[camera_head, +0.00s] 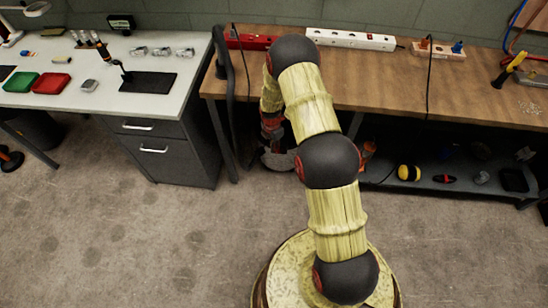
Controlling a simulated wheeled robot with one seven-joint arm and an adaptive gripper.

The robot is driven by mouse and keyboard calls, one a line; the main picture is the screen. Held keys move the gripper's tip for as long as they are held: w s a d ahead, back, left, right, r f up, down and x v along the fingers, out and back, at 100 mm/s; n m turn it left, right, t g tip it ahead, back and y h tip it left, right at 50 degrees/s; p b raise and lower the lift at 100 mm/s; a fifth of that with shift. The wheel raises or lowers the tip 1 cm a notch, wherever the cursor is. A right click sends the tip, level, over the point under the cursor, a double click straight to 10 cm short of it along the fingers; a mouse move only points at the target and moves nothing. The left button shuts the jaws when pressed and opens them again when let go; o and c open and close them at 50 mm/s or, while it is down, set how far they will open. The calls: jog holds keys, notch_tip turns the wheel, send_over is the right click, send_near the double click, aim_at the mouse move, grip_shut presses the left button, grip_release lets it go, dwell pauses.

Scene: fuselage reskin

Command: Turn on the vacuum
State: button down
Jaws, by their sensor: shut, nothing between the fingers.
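A round grey-and-dark object (280,160), possibly the vacuum, stands on the floor at the left end of the wooden bench. My arm hides much of it, and no switch can be made out. A thick dark tube (222,58) rises beside it at the bench's left edge. My gripper (271,128), small and dark with red parts, hangs low just above the round object. It is shut and empty. I cannot tell whether it touches the object.
The wooden bench (390,85) bears a red power strip (250,41), a white one (350,39) and a yellow-handled tool (509,70). Its lower shelf (440,182) holds small items. A white workbench (185,73) with drawers stands left. The concrete floor in front is clear.

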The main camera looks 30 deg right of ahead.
aim_at(277, 151)
notch_tip(277, 151, down, 10)
jog(key=w+d+n+t, duration=0.1)
jog(key=w+n, duration=0.1)
jog(key=n, duration=0.6)
jog(key=shift+w+d+n+p, duration=0.15)
jog(key=shift+d+n+p, duration=0.15)
jog(key=shift+p, duration=0.15)
jog(key=shift+a, duration=0.1)
jog(key=shift+f, duration=0.1)
jog(key=w+d+f+b, duration=0.3)
jog(key=w+f+b, duration=0.1)
jog(key=f, duration=0.6)
jog(key=shift+w+b, duration=0.15)
jog(key=shift+b, duration=0.35)
jog(key=shift+f, duration=0.1)
